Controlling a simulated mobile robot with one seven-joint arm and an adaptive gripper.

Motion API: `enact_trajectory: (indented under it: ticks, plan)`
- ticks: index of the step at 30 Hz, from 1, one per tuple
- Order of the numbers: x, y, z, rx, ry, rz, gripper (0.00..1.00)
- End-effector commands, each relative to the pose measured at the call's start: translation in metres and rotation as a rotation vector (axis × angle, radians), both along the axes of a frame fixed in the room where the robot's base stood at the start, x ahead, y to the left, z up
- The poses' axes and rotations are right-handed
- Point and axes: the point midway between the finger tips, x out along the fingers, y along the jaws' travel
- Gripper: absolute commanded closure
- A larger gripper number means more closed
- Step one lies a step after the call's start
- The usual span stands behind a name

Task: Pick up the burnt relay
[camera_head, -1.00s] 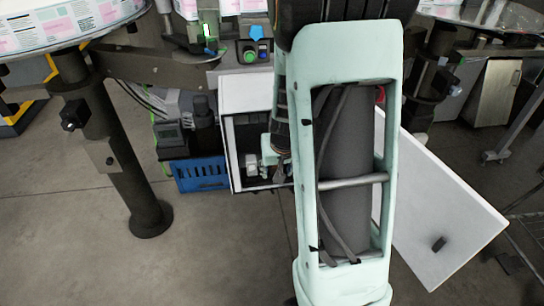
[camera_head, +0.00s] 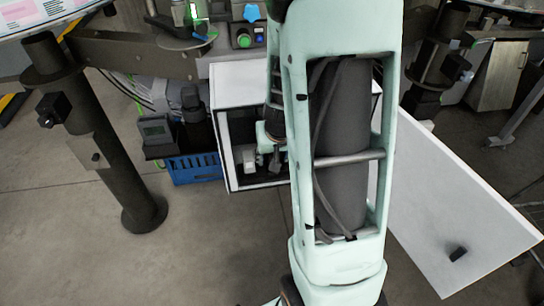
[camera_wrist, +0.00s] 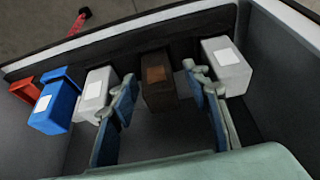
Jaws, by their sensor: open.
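The burnt relay (camera_wrist: 158,80) is a dark block with a brown, scorched-looking front. In the wrist view it stands in a row of relays inside an open white cabinet (camera_head: 236,82). My gripper (camera_wrist: 161,76) is open, with one finger left of the burnt relay and the other right of it. Both fingers look apart from it, though the exact gaps are hard to judge. The left finger overlaps the white relay on the left (camera_wrist: 97,93) in the picture. In the head view my arm hides the burnt relay and much of the cabinet's inside.
Another white relay (camera_wrist: 226,62) stands close right of my right finger. A blue relay (camera_wrist: 52,106) and a red one (camera_wrist: 25,91) are farther left. The cabinet's white door (camera_head: 445,215) hangs open to the right. A blue crate (camera_head: 193,170) sits left of the cabinet.

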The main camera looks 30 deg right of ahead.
Motion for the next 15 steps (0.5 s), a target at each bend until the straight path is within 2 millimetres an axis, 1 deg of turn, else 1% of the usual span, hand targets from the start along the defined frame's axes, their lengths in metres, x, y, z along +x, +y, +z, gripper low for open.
enact_trajectory:
  ticks: [1,7,8,15]
  plan:
    - [-0.0006,0.0006,-0.0022,0.000,-0.001,0.000,0.56]
    - [-0.0006,0.0007,-0.0008,0.000,-0.001,0.000,0.56]
    - [-0.0005,0.0007,-0.0008,0.000,-0.001,0.000,0.59]
    - [-0.0004,0.0006,-0.0009,0.000,-0.001,0.000,0.85]
